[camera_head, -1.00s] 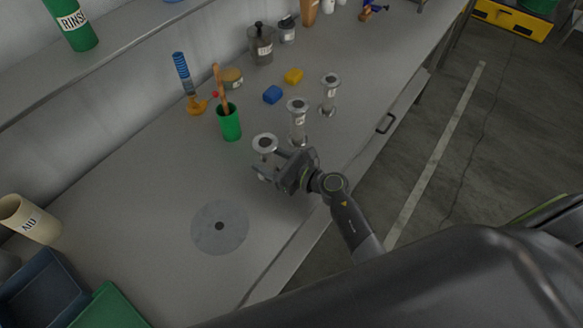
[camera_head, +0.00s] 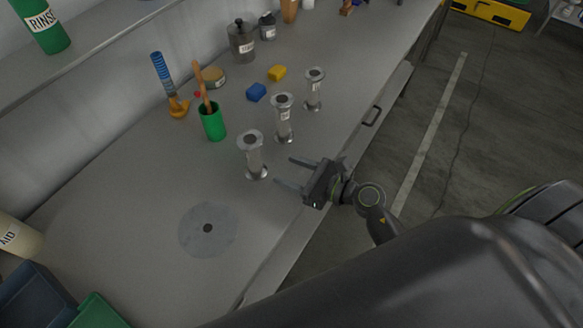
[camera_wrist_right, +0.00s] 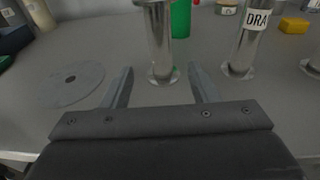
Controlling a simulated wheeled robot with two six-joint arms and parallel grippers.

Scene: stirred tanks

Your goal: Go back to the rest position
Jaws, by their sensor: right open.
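My right gripper (camera_head: 287,174) is open and empty above the front part of the bench, to the right of the nearest metal cylinder (camera_head: 252,157). That cylinder stands upright and apart from the fingers. In the right wrist view the open fingers (camera_wrist_right: 160,84) point toward the same cylinder (camera_wrist_right: 158,40), which stands just beyond them. Nothing is between the fingers. My left gripper does not show in either view.
Two more labelled metal cylinders (camera_head: 283,120) (camera_head: 314,90) stand in a row behind. A green cup (camera_head: 212,124) holds a wooden-handled tool. A flat grey disc (camera_head: 207,230) lies on the bench (camera_head: 130,190). Blue (camera_head: 256,92) and yellow (camera_head: 277,73) blocks lie farther back.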

